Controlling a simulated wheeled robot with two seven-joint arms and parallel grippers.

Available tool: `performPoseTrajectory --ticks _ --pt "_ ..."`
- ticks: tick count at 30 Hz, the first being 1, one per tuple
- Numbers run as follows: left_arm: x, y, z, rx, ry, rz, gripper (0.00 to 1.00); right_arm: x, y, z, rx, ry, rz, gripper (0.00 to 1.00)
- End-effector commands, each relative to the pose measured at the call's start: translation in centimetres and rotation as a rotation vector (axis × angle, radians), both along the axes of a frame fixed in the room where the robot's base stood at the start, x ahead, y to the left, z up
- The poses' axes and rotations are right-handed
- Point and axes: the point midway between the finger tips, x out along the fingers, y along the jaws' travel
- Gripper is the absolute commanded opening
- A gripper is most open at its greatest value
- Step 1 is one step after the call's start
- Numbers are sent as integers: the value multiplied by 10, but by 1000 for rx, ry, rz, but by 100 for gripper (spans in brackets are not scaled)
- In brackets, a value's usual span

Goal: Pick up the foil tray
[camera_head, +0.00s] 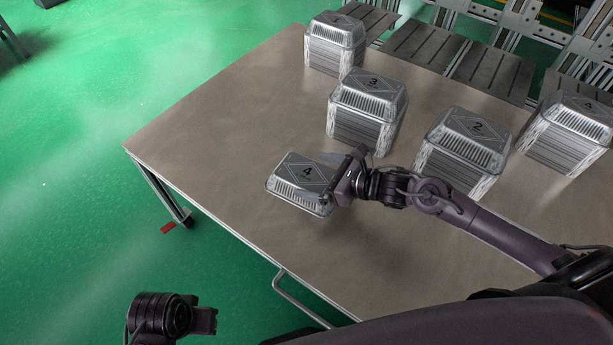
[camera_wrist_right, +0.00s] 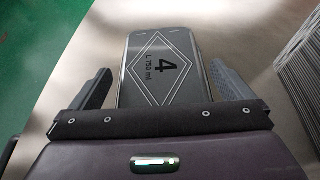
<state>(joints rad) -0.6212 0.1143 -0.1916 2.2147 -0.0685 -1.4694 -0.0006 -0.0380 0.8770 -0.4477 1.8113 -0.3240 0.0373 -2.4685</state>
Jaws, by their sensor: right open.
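A single silver foil tray (camera_head: 297,178) marked 4 lies on the table near its front edge, label side up. It also shows in the right wrist view (camera_wrist_right: 163,58), with "L 750 ml" on its label. My right gripper (camera_head: 327,181) is at the tray's right end. In the right wrist view, its two open fingers (camera_wrist_right: 160,72) stand on either side of the tray, with a gap visible on both sides. My left gripper (camera_head: 203,321) is low at the bottom left, off the table; its fingers are not clear.
Several tall stacks of foil trays stand further back on the table (camera_head: 215,125): one at the back (camera_head: 336,45), one marked 3 (camera_head: 367,105), one marked 2 (camera_head: 463,148) and one at the right (camera_head: 570,130). The table's left part is clear.

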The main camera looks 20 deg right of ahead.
Motion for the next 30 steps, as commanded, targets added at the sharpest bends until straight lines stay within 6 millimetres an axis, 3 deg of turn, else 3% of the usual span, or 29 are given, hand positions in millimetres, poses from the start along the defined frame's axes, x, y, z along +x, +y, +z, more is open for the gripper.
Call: performPoseTrajectory --ticks 4,12,19,30 --pt "1 -2 -2 -6 -13 -5 36 12 11 -6 1 -1 0 100" --pt "2 -3 -1 -7 -17 -6 36 13 12 -8 -1 0 0 100" --pt "2 -3 -1 -8 -16 -6 36 13 12 -8 -1 0 0 70" --pt "2 -3 -1 -8 -16 -6 36 13 12 -7 -2 0 -1 68"
